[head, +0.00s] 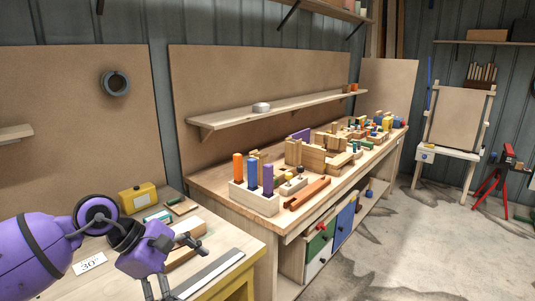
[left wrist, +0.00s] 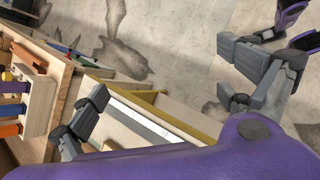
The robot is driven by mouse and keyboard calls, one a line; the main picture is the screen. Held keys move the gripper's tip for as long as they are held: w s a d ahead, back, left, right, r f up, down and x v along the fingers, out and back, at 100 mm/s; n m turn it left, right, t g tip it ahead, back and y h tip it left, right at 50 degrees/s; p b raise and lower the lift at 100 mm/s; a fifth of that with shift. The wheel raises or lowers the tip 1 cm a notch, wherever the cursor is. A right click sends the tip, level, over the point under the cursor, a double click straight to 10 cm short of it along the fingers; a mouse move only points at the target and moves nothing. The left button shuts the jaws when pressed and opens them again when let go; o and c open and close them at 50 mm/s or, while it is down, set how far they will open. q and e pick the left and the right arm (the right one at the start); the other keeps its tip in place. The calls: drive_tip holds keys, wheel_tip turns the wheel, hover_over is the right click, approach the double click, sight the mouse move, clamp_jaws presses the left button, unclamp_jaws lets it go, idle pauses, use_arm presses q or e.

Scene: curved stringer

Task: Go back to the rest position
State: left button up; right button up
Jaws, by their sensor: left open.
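My left gripper (head: 178,268) is purple with grey fingers and comes in from the left in the head view. It hangs above the near bench with its fingers spread apart. In the left wrist view its fingers (left wrist: 165,96) also stand wide apart, with nothing between them but the view of the bench and floor beyond. It is open and empty.
The near bench (head: 245,240) holds a yellow box (head: 138,198), a grey metal strip (head: 212,272) and a card marked 30° (head: 89,264). A long bench behind bears a block holder (head: 254,202) with upright coloured pegs. The concrete floor (head: 400,240) at right is largely open.

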use_arm(q)
drive_tip(key=d+r+n+t+h, duration=0.55)
drive_tip(key=d+n+h, duration=0.45)
drive_tip(key=n, duration=0.4)
drive_tip(key=w+a+f+n+t+y+p, duration=0.1)
drive_tip(key=a+f+n+t+y, duration=0.35)
drive_tip(key=n, duration=0.75)
drive_tip(key=w+a+f+n+t+y, duration=0.1)
drive_tip(key=a+f+n+t+y, duration=0.4)
drive_tip(key=n, duration=0.7)
drive_tip(key=s+a+f+n+g+y, duration=0.25)
drive_tip(key=s+f+n, duration=0.25)
drive_tip(key=f, duration=0.3)
drive_tip(key=s+a+f+n+g+y, duration=0.1)
drive_tip(key=s+f+n+y, duration=0.2)
drive_tip(key=s+f+n, duration=0.45)
drive_tip(key=s+f+n+g+y+p, duration=0.1)
drive_tip(key=s+f+n+g, duration=0.1)
drive_tip(key=s+f, duration=0.5)
drive_tip(key=s+f+n+g+y, duration=0.1)
drive_tip(key=s+f, duration=0.5)
drive_tip(key=s, duration=0.7)
drive_tip(key=shift+s+a+f+n+g+p, duration=0.15)
drive_tip(key=shift+a+f+n+g+p, duration=0.2)
drive_tip(key=shift+n+g, duration=0.6)
use_arm(e)
drive_tip(key=r, duration=0.2)
drive_tip(key=shift+w+a+r, duration=0.3)
drive_tip(key=shift+a+r, duration=0.05)
